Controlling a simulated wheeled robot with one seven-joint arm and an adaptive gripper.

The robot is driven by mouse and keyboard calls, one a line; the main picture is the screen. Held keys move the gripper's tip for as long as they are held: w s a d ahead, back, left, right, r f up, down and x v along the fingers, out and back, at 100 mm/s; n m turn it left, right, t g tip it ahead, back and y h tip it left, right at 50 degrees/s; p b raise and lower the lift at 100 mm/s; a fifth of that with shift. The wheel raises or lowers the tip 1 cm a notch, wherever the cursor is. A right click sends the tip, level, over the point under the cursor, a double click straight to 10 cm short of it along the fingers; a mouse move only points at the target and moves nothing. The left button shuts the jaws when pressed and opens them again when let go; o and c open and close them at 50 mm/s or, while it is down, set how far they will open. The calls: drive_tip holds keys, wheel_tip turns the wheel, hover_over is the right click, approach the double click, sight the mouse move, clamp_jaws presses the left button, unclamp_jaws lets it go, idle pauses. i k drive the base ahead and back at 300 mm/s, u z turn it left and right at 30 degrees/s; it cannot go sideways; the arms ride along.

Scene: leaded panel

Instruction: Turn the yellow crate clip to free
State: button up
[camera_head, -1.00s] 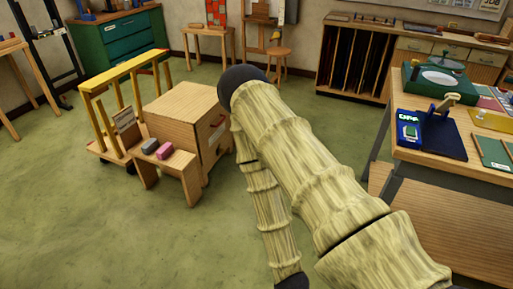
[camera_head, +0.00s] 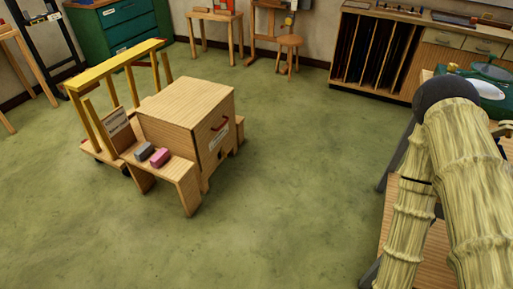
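A wooden crate (camera_head: 172,110) stands on the floor at the left. A red handle (camera_head: 219,123) and a small white label (camera_head: 219,139) are on its right-hand face. I cannot make out a yellow clip on the crate, so how it is turned does not show. My arm fills the right edge of the view, well apart from the crate. My gripper is not in view.
A cart with a yellow rail (camera_head: 118,67) stands behind the crate. A low wooden stand (camera_head: 176,172) in front bears a grey block (camera_head: 145,151) and a pink block (camera_head: 160,157). A workbench is partly behind my arm. The middle floor (camera_head: 290,170) is clear.

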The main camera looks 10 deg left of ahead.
sight(223, 153)
drive_tip(key=u, duration=0.05)
drive_tip(key=i, duration=0.8)
drive_tip(key=u, duration=1.05)
drive_tip(key=i, duration=0.6)
drive_tip(key=u, duration=0.75)
